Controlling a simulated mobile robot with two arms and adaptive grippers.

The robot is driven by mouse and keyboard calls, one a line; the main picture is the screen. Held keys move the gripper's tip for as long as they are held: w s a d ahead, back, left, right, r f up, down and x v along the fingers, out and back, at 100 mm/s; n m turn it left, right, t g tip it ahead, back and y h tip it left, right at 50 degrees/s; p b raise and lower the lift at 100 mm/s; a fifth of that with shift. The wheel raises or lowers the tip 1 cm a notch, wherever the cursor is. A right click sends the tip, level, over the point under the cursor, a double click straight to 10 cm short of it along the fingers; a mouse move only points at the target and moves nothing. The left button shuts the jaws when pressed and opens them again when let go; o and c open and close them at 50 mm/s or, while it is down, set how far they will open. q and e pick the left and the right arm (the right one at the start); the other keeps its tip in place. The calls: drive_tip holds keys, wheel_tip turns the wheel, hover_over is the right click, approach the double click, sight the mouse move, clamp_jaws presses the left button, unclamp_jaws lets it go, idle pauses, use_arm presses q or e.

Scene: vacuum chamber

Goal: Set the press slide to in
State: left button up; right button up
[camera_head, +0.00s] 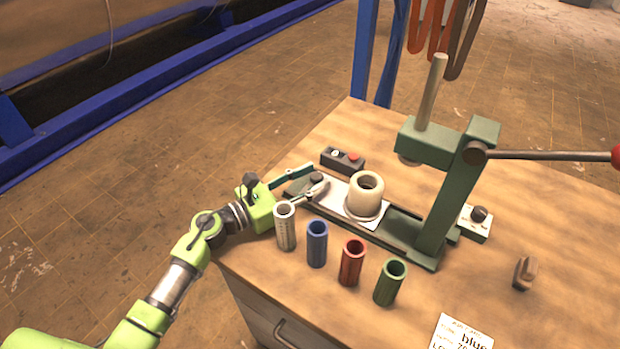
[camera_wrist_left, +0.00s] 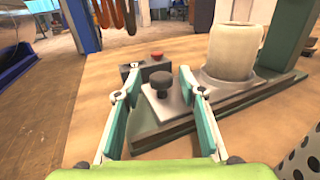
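The press (camera_head: 456,185) is a green frame on the wooden bench, with an upright ram and a side lever. Its slide (camera_head: 338,192) is a pale metal plate on a green base rail. It carries a cream cylinder (camera_head: 366,196) and has a dark knob (camera_head: 316,178) at its left end. The cylinder stands left of the ram, not under it. My left gripper (camera_head: 319,177) is open at the knob, a finger on each side. In the left wrist view the knob (camera_wrist_left: 160,82) shows between the spread fingertips, with visible gaps. My right gripper is not in view.
A white perforated tube (camera_head: 285,228), a blue tube (camera_head: 317,245), a red tube (camera_head: 352,263) and a green tube (camera_head: 390,283) stand close in front of the rail. A button box (camera_head: 342,160) sits behind it. The red-tipped lever (camera_head: 560,155) extends right.

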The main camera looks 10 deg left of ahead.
use_arm(q)
drive_tip(key=v, duration=1.2)
